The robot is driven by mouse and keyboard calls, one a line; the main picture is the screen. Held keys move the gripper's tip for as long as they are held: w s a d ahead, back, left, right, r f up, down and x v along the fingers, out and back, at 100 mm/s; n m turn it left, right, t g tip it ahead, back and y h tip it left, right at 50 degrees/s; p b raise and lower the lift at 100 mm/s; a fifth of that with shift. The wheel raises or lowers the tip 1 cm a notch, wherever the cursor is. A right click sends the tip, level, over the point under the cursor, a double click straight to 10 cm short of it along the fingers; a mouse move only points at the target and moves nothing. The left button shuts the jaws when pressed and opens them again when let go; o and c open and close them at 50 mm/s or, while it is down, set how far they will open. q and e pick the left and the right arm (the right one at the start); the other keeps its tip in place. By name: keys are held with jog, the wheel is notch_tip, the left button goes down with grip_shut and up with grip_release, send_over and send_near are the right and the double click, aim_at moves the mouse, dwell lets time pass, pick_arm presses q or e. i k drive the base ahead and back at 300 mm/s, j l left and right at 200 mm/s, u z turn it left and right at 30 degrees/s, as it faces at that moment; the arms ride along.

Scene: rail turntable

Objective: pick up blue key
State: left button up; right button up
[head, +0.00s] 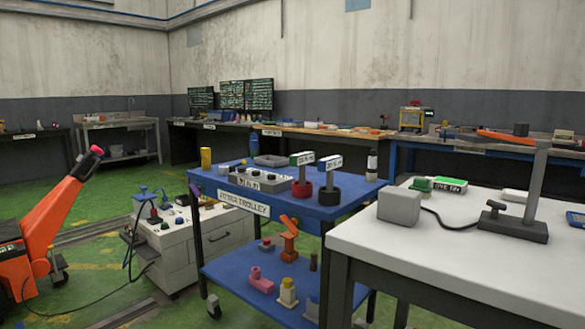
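I cannot make out a blue key for certain. Small blue pieces (141,191) sit on top of the white cabinet (205,240) at left, too small to tell their shape. A blue item (575,219) lies at the right edge of the white table (450,245), partly cut off. Neither of my grippers is in view.
The trolley carries blocks and two labelled stands (302,180). A grey block (398,207), a cable and a stand (512,226) are on the white table. An orange wheeled machine (45,220) stands at left.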

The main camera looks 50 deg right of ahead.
aim_at(327, 165)
jog(key=i+u, duration=0.2)
jog(key=i, duration=0.65)
jog(key=i+l+u, duration=0.25)
jog(key=i, duration=0.6)
jog(key=u, duration=0.4)
jog(key=i+u, duration=0.15)
jog(key=u, duration=0.7)
jog(key=i+l+u, duration=0.1)
jog(key=u, duration=4.05)
